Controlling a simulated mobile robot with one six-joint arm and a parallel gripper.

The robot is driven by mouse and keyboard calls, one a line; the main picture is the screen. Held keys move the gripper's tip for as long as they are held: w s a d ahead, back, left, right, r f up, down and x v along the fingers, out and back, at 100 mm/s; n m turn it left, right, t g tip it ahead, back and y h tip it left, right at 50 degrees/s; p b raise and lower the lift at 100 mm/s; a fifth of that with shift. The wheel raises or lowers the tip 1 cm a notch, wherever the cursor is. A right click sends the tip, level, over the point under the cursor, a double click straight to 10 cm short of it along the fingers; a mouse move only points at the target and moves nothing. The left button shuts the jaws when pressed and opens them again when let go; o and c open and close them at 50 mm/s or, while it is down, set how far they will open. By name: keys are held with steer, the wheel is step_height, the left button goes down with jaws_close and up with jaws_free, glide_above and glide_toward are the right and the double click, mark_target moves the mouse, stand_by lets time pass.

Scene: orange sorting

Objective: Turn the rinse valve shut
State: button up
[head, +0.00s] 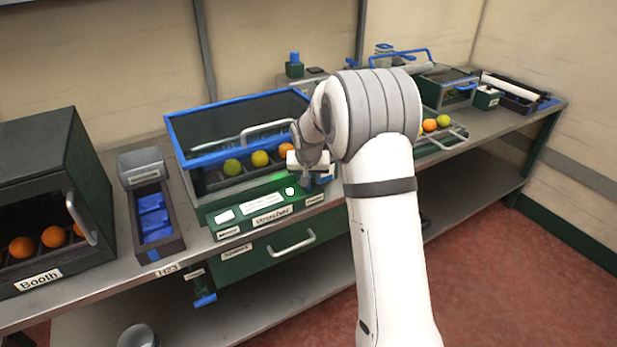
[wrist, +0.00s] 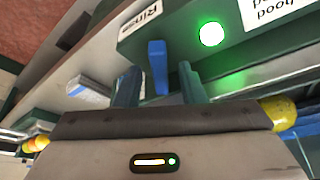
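The rinse valve's blue handle (wrist: 157,68) shows in the wrist view on the green panel front, near a label (wrist: 138,28) reading "Rinse". My gripper (wrist: 157,78) is open, with one finger on each side of the handle in this view. There is a visible gap between the handle and each finger. I cannot tell how deep the handle sits between them. In the head view my gripper (head: 306,179) is over the right end of the green washer panel (head: 231,216), and a bit of blue shows beside it. My arm hides part of that area.
A round green light (wrist: 211,34) glows on the panel beside the handle. The blue-framed hood (head: 240,115) stands behind, over several fruits. A drawer handle (head: 291,242) sticks out below the panel. The dark green booth (head: 50,190) with oranges is at the left.

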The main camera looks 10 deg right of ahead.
steer(key=shift+v, duration=3.9)
steer(key=shift+c, duration=0.2)
